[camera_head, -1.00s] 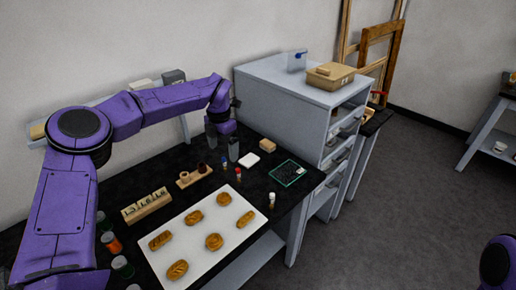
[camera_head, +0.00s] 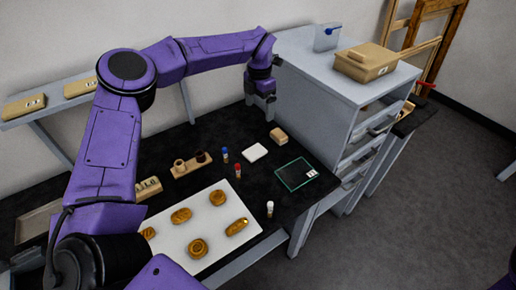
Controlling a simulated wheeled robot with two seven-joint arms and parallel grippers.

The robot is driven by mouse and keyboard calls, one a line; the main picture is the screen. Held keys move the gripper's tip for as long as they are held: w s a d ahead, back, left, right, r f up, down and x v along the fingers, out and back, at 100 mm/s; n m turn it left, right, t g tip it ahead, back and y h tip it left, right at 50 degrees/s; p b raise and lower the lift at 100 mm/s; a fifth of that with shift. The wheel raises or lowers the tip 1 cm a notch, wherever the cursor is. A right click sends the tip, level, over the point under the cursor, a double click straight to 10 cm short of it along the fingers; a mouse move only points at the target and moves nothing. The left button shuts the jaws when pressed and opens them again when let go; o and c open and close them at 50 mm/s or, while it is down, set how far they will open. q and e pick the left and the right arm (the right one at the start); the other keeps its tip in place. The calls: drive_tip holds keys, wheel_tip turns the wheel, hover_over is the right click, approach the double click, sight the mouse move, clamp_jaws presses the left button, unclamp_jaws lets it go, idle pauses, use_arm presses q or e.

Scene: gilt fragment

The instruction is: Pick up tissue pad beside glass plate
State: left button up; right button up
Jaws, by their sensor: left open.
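The tissue pad is a small white square (camera_head: 255,152) lying flat on the black tabletop. The glass plate (camera_head: 296,174), a dark see-through square with a green edge and a small white label, lies to its right and a little nearer, with a gap between them. My left gripper (camera_head: 261,101) is open and empty, its fingers pointing down. In the picture it is above and beyond the pad, close to the grey cabinet, and apart from the pad. My right gripper is out of view.
A tan block (camera_head: 278,136) sits just beyond the pad. Small capped vials (camera_head: 225,155) and a wooden holder (camera_head: 192,165) stand to its left. A white board (camera_head: 212,225) with several brown pieces lies nearer. The grey cabinet (camera_head: 320,85) rises at the back right.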

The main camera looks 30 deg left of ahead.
use_arm(q)
wheel_tip(320, 180, down, 2)
drive_tip(key=b, duration=0.6)
hover_over(255, 151)
wheel_tip(255, 151, down, 4)
wheel_tip(255, 151, down, 14)
drive_tip(key=shift+s+r+p, duration=0.1)
drive_tip(key=shift+r+p, duration=0.05)
drive_tip(key=shift+p, duration=0.45)
drive_tip(key=shift+f, duration=0.25)
drive_tip(key=c, duration=1.1)
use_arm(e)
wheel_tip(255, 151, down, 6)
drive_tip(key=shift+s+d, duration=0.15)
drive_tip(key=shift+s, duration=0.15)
